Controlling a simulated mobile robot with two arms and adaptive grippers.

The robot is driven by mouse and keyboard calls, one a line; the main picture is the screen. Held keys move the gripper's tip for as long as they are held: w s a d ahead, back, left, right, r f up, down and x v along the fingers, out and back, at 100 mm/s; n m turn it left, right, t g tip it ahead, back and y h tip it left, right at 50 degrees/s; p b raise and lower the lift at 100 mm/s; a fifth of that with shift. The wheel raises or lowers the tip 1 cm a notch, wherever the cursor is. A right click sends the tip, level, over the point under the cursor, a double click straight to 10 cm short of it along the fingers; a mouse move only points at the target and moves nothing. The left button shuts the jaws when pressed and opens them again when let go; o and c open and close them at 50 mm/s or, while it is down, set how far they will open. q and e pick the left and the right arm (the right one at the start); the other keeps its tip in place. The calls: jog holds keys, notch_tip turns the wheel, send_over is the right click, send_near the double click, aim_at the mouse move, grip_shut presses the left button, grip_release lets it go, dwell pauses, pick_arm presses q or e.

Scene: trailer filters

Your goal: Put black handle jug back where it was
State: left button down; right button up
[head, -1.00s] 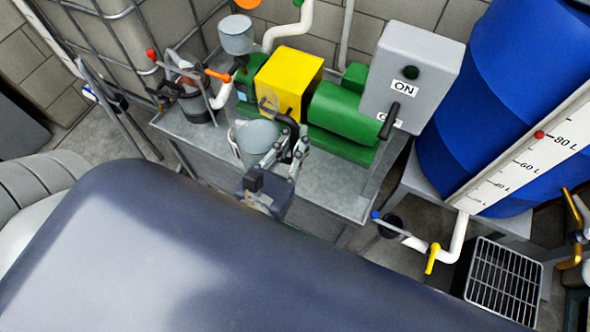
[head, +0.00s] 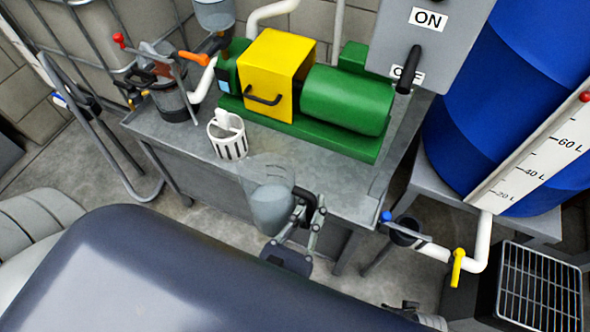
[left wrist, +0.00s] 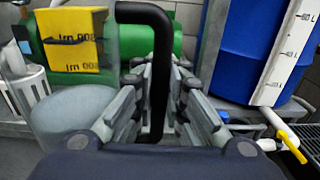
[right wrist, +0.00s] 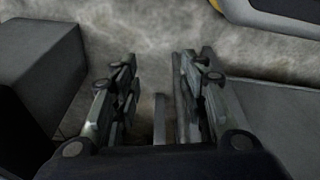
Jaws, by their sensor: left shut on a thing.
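The black handle jug (head: 270,205) is a clear jug with a cloudy grey filling in its lower part. It is upright at the front edge of the metal bench (head: 340,190). My left gripper (head: 312,208) is shut on its black handle, to the right of the jug's body. In the left wrist view the jug (left wrist: 75,125) is at left, and the handle (left wrist: 158,75) stands between the fingers of my left gripper (left wrist: 160,95). My right gripper (right wrist: 152,75) is open and empty in the right wrist view, over grey floor.
A white slotted basket (head: 228,138) stands on the bench behind the jug. The green pump (head: 345,100) with a yellow cover (head: 275,70) fills the back. A filter housing (head: 172,100) is at left. Right are a blue-handled valve (head: 386,216), a blue barrel (head: 500,100) and a floor grate (head: 540,285).

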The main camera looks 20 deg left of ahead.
pick_arm(q)
jog(key=w+a+f, duration=0.1)
jog(key=w+f, duration=0.1)
jog(key=w, duration=0.5)
jog(key=w+a+f+b, duration=0.1)
jog(key=w+a+f, duration=0.1)
jog(key=w, duration=0.6)
jog(key=shift+w+a+f, duration=0.15)
jog(key=shift+a+f, duration=0.1)
jog(key=shift+f, duration=0.15)
pick_arm(e)
jog(key=shift+w+r, duration=0.3)
jog(key=shift+r, duration=0.65)
jog(key=shift+w+r, duration=0.25)
jog(key=shift+r, duration=0.65)
pick_arm(q)
jog(key=shift+f, duration=0.1)
pick_arm(e)
jog(key=shift+r, duration=0.15)
pick_arm(q)
jog(key=c, duration=2)
grip_release()
jog(key=shift+f, duration=0.1)
jog(key=shift+c, duration=0.2)
jog(key=o, duration=0.4)
pick_arm(e)
jog(key=shift+w+r, duration=0.1)
jog(key=shift+r, duration=0.05)
